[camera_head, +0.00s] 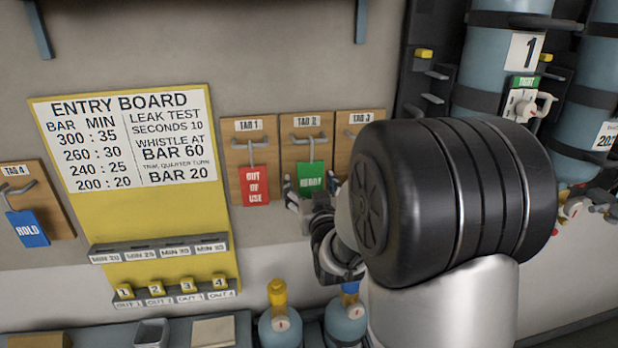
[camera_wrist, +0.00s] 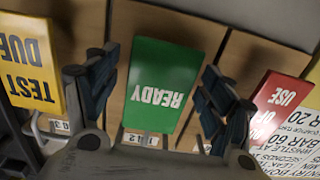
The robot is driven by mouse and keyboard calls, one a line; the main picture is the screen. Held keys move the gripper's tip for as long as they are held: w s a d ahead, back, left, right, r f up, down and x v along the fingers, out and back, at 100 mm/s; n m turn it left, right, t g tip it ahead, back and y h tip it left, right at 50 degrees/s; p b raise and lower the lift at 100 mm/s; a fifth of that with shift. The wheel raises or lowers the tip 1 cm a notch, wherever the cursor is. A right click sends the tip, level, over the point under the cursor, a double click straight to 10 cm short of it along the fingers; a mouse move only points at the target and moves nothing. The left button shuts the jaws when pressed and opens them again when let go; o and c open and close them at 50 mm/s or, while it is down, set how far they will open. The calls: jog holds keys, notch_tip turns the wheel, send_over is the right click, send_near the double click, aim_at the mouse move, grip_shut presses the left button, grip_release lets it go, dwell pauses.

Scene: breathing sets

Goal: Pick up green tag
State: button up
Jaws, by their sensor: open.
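The green tag (camera_head: 310,178) with white "READY" lettering hangs on the hook of the TAG 2 board (camera_head: 307,132). In the wrist view the green tag (camera_wrist: 163,84) lies between my two gripper fingers, with a gap on each side. My gripper (camera_head: 304,200) is open and right at the lower part of the tag in the head view. In the wrist view my gripper (camera_wrist: 158,88) shows its fingers left and right of the tag, not closed on it. The tag's lower part is partly hidden by my gripper in the head view.
A red "OUT OF USE" tag (camera_head: 254,186) hangs close on the left. A yellow "TEST DUE" tag (camera_wrist: 28,62) is on the other side in the wrist view. A blue "HOLD" tag (camera_head: 27,228) hangs far left. Cylinders (camera_head: 280,328) stand below.

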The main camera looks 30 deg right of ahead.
jog(key=c, duration=1)
jog(key=shift+r, duration=0.15)
